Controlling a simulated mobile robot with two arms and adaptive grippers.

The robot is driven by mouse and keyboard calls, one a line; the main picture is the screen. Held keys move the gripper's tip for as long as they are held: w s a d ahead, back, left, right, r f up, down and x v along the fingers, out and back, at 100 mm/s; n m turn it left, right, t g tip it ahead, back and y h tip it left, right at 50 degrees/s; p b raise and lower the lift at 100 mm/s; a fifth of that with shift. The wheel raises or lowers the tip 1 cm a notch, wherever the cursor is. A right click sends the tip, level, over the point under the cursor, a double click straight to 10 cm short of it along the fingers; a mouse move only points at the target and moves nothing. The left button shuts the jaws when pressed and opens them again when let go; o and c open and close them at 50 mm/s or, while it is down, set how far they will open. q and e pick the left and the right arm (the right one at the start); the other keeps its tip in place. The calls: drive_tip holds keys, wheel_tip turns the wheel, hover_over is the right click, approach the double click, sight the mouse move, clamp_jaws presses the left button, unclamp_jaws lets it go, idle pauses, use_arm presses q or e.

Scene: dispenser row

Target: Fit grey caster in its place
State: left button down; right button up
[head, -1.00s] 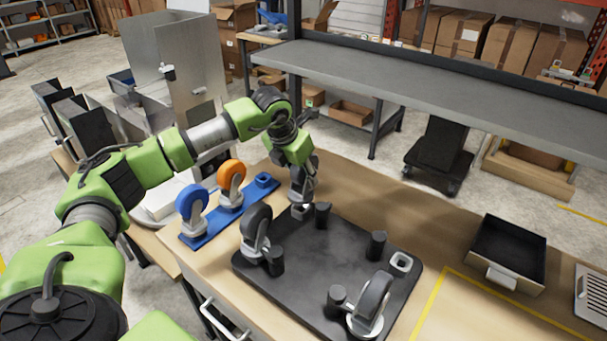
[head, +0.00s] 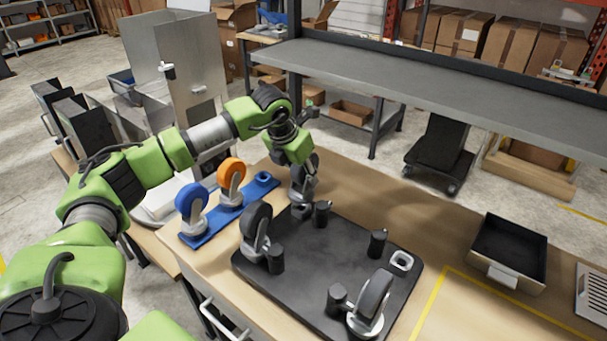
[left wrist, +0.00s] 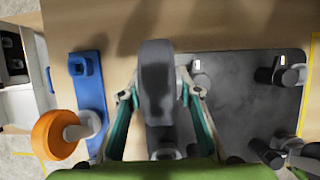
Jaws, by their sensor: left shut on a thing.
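My left gripper (head: 304,180) is shut on the grey caster (left wrist: 156,82), whose wheel shows between the fingers in the left wrist view. In the head view the gripper holds it at the far left corner of the black base plate (head: 325,265), beside a short black post (head: 322,213). The gripper partly covers the caster and the spot under it, so I cannot tell whether it touches the plate or is seated. Two other dark-wheeled casters stand on the plate, one at the left (head: 256,232) and one at the front right (head: 371,303). An empty light socket (head: 401,261) is at the right corner.
A blue rack (head: 212,231) left of the plate holds a blue caster (head: 192,208) and an orange caster (head: 231,180); its far socket (head: 264,178) is empty. A black open bin (head: 507,250) stands at the right. The table between plate and bin is clear.

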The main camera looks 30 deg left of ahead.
use_arm(q)
drive_tip(key=shift+f+b, duration=0.95)
drive_tip(key=shift+f, duration=0.15)
drive_tip(key=shift+f+b, duration=0.5)
drive_tip(key=shift+f, duration=0.15)
drive_tip(key=c, duration=1.4)
unclamp_jaws()
drive_tip(key=shift+r, duration=0.1)
drive_tip(key=shift+c, duration=0.2)
